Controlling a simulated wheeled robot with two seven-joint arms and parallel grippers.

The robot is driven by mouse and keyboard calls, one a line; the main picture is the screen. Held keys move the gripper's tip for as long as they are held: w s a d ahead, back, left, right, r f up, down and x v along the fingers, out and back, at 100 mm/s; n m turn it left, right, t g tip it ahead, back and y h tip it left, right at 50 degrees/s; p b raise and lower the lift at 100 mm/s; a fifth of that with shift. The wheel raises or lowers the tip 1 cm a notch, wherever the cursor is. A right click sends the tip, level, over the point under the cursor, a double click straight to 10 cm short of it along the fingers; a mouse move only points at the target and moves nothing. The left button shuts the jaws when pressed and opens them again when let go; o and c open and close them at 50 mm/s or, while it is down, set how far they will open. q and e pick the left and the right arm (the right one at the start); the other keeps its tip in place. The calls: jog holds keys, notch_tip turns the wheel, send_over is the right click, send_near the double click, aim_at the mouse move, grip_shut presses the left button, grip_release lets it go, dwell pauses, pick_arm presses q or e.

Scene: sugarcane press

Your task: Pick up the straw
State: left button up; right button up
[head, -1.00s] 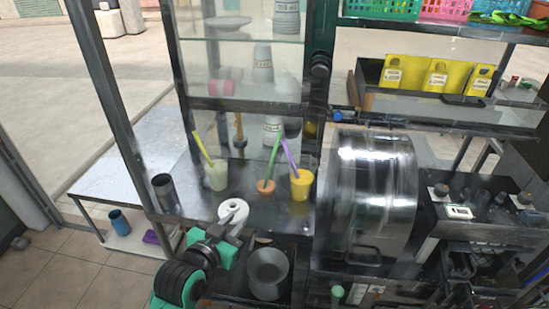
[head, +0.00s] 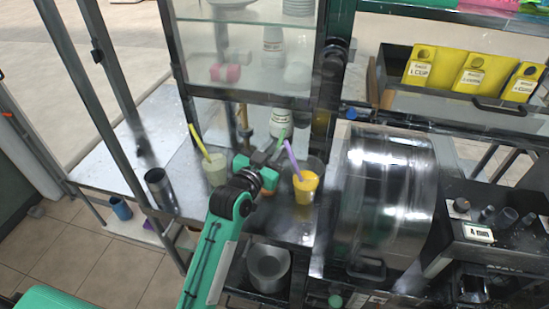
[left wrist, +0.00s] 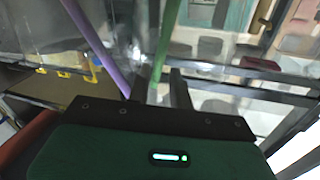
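A green straw shows above my left gripper (head: 268,152) in the head view, mostly hidden by it. In the left wrist view the green straw (left wrist: 168,35) runs down between the two fingers, which stand apart, so the gripper looks open around it. The straw's small orange-brown cup is mostly hidden behind my gripper. To its right a purple straw (head: 291,158) leans in a yellow cup (head: 305,188); the purple straw also shows left of the fingers in the wrist view (left wrist: 95,45). To its left a yellow straw (head: 199,140) stands in a pale green cup (head: 215,170). My right gripper is out of view.
A dark metal cup (head: 161,190) stands at the counter's left. A glass cabinet (head: 245,65) with cups rises behind. A large shiny metal drum (head: 385,195) stands to the right, and a metal pot (head: 268,266) sits below the counter.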

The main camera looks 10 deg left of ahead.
aim_at(279, 143)
pick_arm(q)
jog(key=p+x, duration=0.2)
jog(key=x, duration=0.3)
jog(key=shift+w+d, duration=0.1)
jog(key=shift+d, duration=0.1)
grip_shut()
